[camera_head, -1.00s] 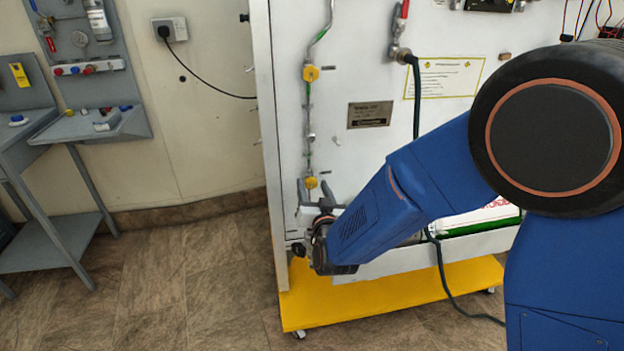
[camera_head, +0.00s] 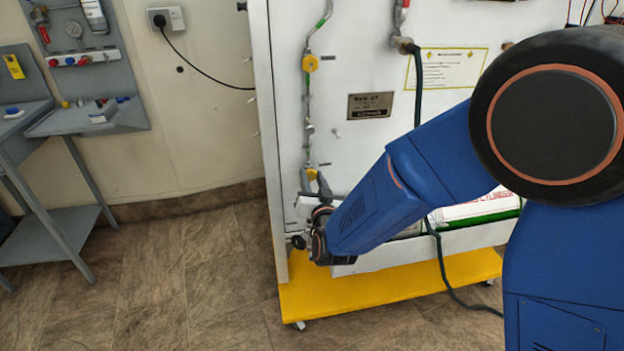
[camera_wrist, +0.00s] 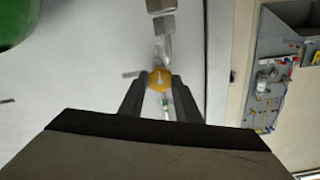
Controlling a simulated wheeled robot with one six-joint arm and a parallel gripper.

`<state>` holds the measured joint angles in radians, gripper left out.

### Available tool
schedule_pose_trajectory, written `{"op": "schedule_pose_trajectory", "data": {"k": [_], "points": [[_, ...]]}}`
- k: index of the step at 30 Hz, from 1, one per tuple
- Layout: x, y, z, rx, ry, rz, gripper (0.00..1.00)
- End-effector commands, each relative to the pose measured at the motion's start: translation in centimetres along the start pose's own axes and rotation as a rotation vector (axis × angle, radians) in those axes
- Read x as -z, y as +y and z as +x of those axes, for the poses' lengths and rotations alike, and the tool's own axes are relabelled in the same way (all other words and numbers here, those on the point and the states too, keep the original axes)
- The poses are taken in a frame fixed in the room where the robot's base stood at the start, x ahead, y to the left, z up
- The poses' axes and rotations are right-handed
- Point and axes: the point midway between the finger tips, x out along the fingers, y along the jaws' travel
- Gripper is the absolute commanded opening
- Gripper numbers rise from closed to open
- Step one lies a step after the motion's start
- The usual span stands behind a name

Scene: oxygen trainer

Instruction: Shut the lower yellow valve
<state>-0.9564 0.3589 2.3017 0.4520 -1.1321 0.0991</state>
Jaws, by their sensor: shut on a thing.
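The lower yellow valve (camera_head: 312,174) sits low on the pipe at the left side of the white panel (camera_head: 350,150). In the wrist view its round yellow knob (camera_wrist: 159,80) lies between the two fingertips. My gripper (camera_wrist: 160,84) is shut on this knob. In the head view my gripper (camera_head: 314,190) reaches the valve from below and partly hides it. The upper yellow valve (camera_head: 310,63) is higher on the same pipe and is clear of my gripper.
A yellow base (camera_head: 390,291) on casters carries the panel. A dark green hose (camera_head: 441,265) hangs down in front of it. A grey bench (camera_head: 50,235) stands at the left, with open floor (camera_head: 190,285) between. A green cylinder (camera_wrist: 15,20) shows in the wrist view.

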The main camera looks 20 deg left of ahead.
Motion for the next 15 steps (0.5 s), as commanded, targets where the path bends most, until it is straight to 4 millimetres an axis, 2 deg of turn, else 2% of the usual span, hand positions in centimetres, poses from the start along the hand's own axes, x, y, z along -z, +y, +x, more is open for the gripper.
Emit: {"op": "schedule_pose_trajectory", "data": {"k": [5,15], "points": [[-0.02,0.04,-0.01,0.000,0.000,0.090,0.08],[-0.05,0.12,-0.01,0.000,-0.001,0.390,0.08]]}}
